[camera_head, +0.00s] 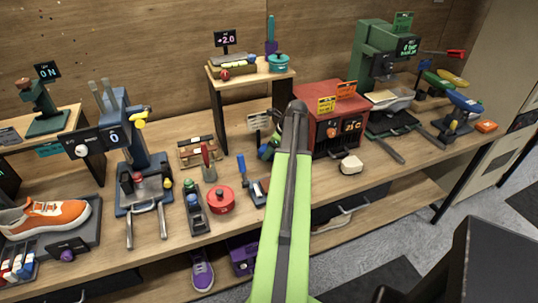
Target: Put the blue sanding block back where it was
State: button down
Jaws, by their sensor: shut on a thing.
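My lime-green arm rises through the middle of the view and bends down at its dark elbow. My gripper (267,150) is just left of the arm, above the bench between the red box-shaped machine and the small wooden rack. It is partly hidden behind the arm link. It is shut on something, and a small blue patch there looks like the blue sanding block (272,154). Most of the block is hidden, so its tilt and its height above the bench cannot be told.
Left of my gripper stand a wooden rack (198,152), a blue-handled tool (241,168) and a round red tin (221,200). An orange sneaker (48,217) is far left.

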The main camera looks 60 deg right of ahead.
jog(key=shift+d+f, duration=0.1)
jog(key=shift+f, duration=0.05)
jog(key=c, duration=0.6)
grip_release()
jog(key=shift+c, duration=0.2)
jog(key=shift+s+r+p, duration=0.1)
jog(key=shift+r+p, duration=0.25)
jog(key=shift+r, duration=0.15)
jog(key=p+v, duration=1)
jog(key=v, duration=0.1)
jog(key=shift+s+r, duration=0.2)
